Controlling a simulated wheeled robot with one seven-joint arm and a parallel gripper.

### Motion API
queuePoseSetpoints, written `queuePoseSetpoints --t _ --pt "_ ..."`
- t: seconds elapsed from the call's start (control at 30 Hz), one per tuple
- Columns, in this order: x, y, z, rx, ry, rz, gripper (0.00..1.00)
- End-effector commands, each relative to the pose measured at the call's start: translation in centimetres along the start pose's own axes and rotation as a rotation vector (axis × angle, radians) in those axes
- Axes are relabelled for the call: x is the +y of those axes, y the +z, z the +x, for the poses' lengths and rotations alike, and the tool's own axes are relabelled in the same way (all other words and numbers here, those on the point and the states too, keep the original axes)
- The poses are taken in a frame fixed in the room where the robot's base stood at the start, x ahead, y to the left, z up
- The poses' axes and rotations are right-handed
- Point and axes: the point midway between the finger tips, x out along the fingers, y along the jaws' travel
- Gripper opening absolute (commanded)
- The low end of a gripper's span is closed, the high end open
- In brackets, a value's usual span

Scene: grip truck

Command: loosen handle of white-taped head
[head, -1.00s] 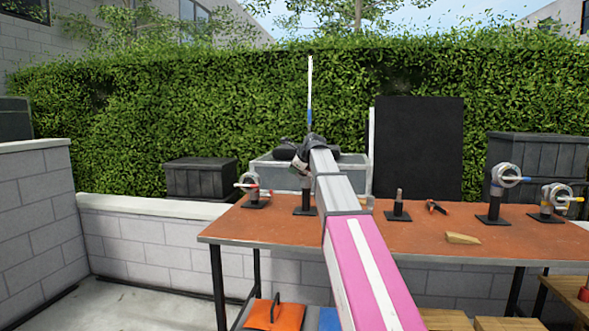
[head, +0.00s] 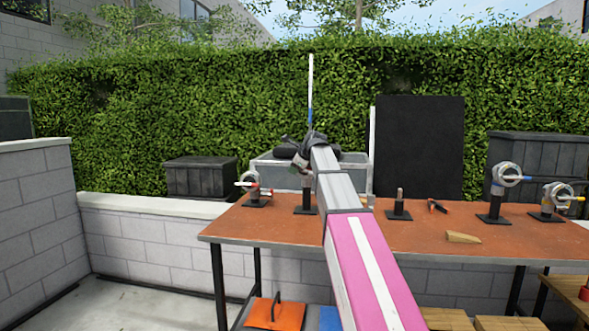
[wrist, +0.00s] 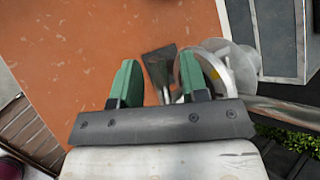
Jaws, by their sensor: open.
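My gripper (wrist: 158,80) is open, with two green fingers apart. In the wrist view a metal grip head (wrist: 222,58) with a round disc is partly hidden behind the right finger, and its dark base plate (wrist: 158,66) shows between the fingers. I cannot tell whether they touch it. In the head view my gripper (head: 301,160) is over a dark stand (head: 306,200), hiding its top. No white tape can be made out clearly.
The orange-brown table (head: 400,235) also holds a yellow-handled head (head: 556,196), a bare post (head: 399,205), a small red-and-black tool (head: 437,206) and a wooden wedge (head: 463,237). A tall thin white-and-blue rod (head: 310,90) rises behind my gripper. The table front is mostly clear.

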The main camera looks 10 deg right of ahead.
Motion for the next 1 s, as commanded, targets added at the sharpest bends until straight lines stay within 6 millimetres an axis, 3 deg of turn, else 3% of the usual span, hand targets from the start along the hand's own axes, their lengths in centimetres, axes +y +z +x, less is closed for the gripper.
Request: queuePoseSetpoints --t 0.5,0.7,1.0 --pt "0.1 0.0 -8.7 0.000 -0.001 0.000 0.41" --pt "0.1 0.0 -10.0 0.000 0.000 0.000 0.41" --pt "0.1 0.0 -10.1 0.000 0.000 0.000 0.41"
